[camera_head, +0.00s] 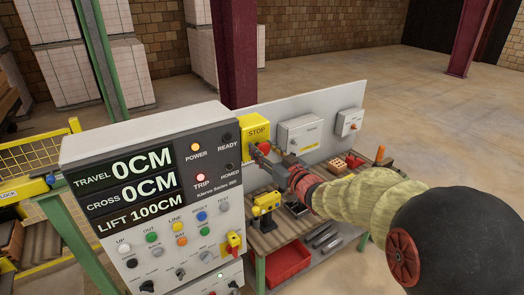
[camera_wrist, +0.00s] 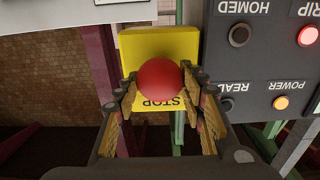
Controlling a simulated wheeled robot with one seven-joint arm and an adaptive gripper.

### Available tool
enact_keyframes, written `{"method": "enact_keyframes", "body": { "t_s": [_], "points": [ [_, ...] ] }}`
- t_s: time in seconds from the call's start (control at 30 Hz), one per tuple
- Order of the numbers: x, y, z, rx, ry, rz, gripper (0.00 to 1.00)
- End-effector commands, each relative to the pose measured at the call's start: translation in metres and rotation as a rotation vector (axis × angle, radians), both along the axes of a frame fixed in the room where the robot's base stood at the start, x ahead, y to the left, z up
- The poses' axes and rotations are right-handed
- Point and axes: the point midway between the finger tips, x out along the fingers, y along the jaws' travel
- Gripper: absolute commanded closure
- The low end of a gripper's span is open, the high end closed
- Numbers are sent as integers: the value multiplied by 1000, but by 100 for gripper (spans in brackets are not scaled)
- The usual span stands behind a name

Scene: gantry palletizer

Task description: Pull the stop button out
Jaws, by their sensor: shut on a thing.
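The red stop button (camera_wrist: 160,79) sits on a yellow box lettered STOP (camera_wrist: 150,43), which looks upside down in the wrist view. In the head view the yellow box (camera_head: 256,125) is beside the control panel, and a bit of the red button (camera_head: 264,147) shows past my fingers. My gripper (camera_wrist: 163,90) is shut on the red button, with one finger on each side of its head. It also shows in the head view (camera_head: 265,157), reaching in from the right. The fingers partly cover the STOP lettering and the button's sides.
The grey control panel (camera_head: 160,150) stands close on the left, with POWER and TRIP lamps lit. A workbench (camera_head: 268,240) with tools and a yellow device (camera_head: 265,204) lies below my arm. Grey boxes (camera_head: 300,133) hang on the back board. A red bin (camera_head: 287,262) sits underneath.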

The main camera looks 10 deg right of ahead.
Motion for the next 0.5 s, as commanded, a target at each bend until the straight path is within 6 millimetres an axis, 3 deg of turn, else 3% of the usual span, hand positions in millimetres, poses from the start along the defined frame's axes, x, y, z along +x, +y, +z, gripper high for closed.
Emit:
{"method": "enact_keyframes", "body": {
  "t_s": [0.27, 0.3, 0.5],
  "points": [
    [-5, -1, -1, 0, 1, 0, 100],
    [-5, -1, -1, -1, 2, 0, 59],
    [-4, -2, -1, 0, 1, 0, 48]
  ]
}}
